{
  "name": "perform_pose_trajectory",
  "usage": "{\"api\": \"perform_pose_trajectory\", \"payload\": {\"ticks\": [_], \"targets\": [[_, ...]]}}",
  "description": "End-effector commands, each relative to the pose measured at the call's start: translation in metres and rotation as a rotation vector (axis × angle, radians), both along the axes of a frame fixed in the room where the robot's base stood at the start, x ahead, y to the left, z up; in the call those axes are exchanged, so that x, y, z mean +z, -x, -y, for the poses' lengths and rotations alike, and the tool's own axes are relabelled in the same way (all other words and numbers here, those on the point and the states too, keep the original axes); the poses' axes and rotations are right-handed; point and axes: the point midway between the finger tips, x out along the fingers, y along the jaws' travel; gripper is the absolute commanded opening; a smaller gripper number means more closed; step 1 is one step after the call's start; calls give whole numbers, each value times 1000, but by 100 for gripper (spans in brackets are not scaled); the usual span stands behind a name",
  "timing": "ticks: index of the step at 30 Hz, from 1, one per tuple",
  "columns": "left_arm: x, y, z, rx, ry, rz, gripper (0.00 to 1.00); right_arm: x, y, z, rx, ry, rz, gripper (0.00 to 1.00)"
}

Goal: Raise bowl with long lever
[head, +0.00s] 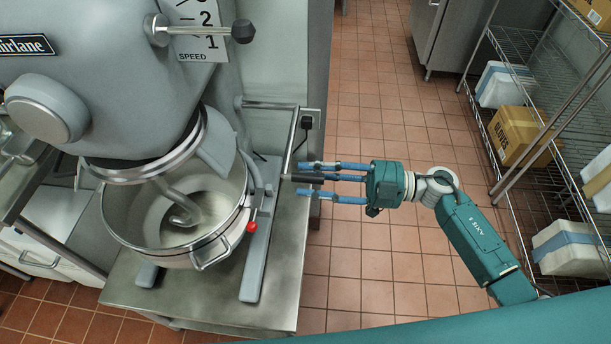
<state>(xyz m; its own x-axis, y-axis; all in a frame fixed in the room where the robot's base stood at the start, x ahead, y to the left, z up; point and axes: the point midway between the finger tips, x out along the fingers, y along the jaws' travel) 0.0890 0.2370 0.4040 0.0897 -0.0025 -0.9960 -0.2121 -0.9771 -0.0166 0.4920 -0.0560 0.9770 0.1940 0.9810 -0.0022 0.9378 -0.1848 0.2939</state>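The steel mixing bowl (175,215) hangs under the grey mixer head (100,70), with a metal hook inside it. The long lever (293,140) is a bent silver rod at the mixer's right side. Whether any finger touches the handle is hard to tell. My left gripper is out of view.
The mixer stands on a steel table (215,312). A red knob (251,227) sits at the bowl's right side. A speed lever (242,31) sticks out at the top. A wire shelf (500,45) with boxes (525,135) is at right. The tiled floor (385,60) between is clear.

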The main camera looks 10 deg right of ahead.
Motion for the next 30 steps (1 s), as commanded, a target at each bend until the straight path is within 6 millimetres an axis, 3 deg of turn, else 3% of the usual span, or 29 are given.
{"api": "perform_pose_trajectory", "payload": {"ticks": [9,15,27,30], "targets": [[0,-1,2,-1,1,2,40,-2,13,68,-4,5,-4,36],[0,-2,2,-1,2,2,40,-2,19,96,-2,4,-3,36],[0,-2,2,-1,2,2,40,-1,21,104,-2,1,-1,36],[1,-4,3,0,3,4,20,-2,19,104,-12,-3,-3,36]]}}
